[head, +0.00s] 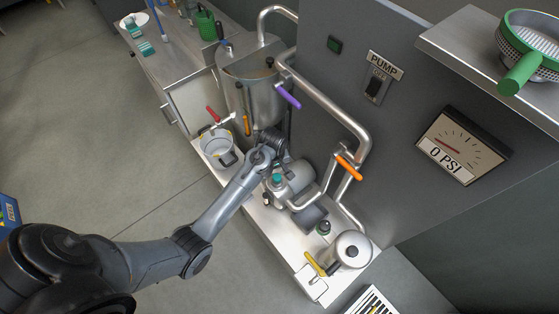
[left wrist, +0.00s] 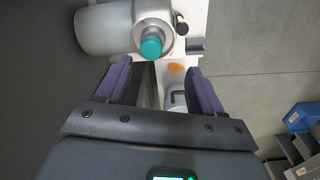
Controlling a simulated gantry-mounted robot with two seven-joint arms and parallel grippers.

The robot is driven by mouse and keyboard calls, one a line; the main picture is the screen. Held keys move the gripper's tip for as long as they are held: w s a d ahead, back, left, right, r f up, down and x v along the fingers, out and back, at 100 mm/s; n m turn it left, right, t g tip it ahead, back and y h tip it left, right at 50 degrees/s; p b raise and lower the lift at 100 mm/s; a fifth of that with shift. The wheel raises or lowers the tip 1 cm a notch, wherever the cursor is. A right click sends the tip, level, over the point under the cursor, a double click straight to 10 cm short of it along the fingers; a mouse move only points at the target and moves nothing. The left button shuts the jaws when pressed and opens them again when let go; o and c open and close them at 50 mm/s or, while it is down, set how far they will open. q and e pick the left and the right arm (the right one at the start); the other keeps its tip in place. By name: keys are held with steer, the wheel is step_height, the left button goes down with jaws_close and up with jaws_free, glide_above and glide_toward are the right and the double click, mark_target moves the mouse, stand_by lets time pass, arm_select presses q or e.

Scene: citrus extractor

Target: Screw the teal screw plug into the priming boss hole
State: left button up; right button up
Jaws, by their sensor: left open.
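The teal screw plug (head: 277,179) shows as a small teal cap on top of the silver pump body (head: 292,180). In the left wrist view the plug (left wrist: 151,47) stands at the end of a short metal neck on the pump (left wrist: 110,28). The priming boss hole itself is hidden; I cannot tell how deep the plug sits. My left gripper (head: 280,154) is above the pump, close to the plug. In the left wrist view its two fingers (left wrist: 160,78) are apart with nothing between them, and the plug appears beyond the fingertips.
A steel tank (head: 245,82) and pipes with purple (head: 289,96) and orange (head: 349,168) handles stand close around the pump. A pot (head: 218,146) and a lidded canister (head: 350,250) flank it on the bench.

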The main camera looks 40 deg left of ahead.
mark_target(276, 177)
arm_select(q)
steer(key=shift+w+a+r+n, duration=0.1)
steer(key=shift+w+n, duration=0.25)
steer(key=shift+w, duration=0.1)
steer(key=shift+w+a+r+n, duration=0.1)
steer(key=shift+w+n, duration=0.25)
steer(key=shift+w, duration=0.1)
step_height(276, 177, down, 10)
steer(key=shift+d+f+b, duration=0.1)
steer(key=shift+f+b, duration=0.05)
steer(key=shift+b, duration=0.95)
steer(key=c, duration=1.1)
steer(key=m, duration=0.5)
steer(key=shift+s+m, duration=0.1)
steer(key=shift+m, duration=0.2)
steer(key=m, duration=0.6)
